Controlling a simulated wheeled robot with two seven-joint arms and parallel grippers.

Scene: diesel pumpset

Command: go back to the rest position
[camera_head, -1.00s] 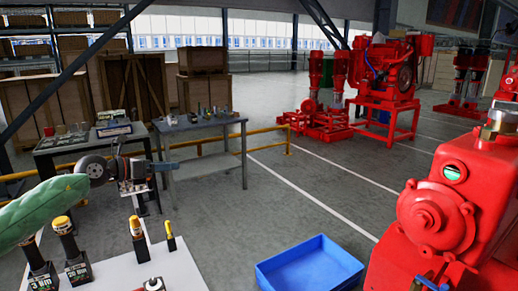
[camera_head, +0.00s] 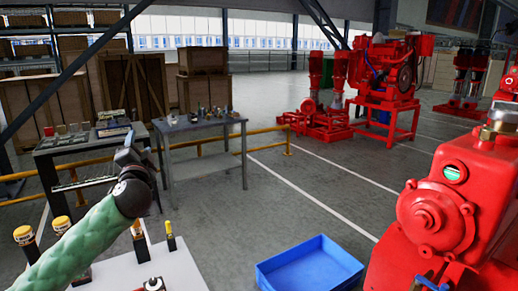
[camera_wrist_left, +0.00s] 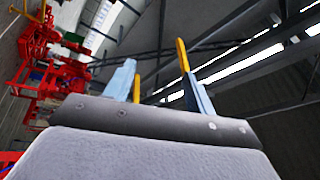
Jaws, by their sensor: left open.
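My left arm, in a green sleeve, comes in from the lower left in the head view. My left gripper (camera_head: 127,153) is at the arm's far end, raised above the white table and seen mostly from behind. In the left wrist view my left gripper (camera_wrist_left: 160,82) shows two fingers standing apart with nothing between them. That view looks up toward the roof beams. My right gripper is not in view.
A white table (camera_head: 180,272) below my left arm holds several yellow-topped tools (camera_head: 170,238). A blue bin (camera_head: 310,268) stands right of it. A red engine (camera_head: 440,215) is at the right. Grey workbenches (camera_head: 205,168) stand behind. Open floor lies in the middle.

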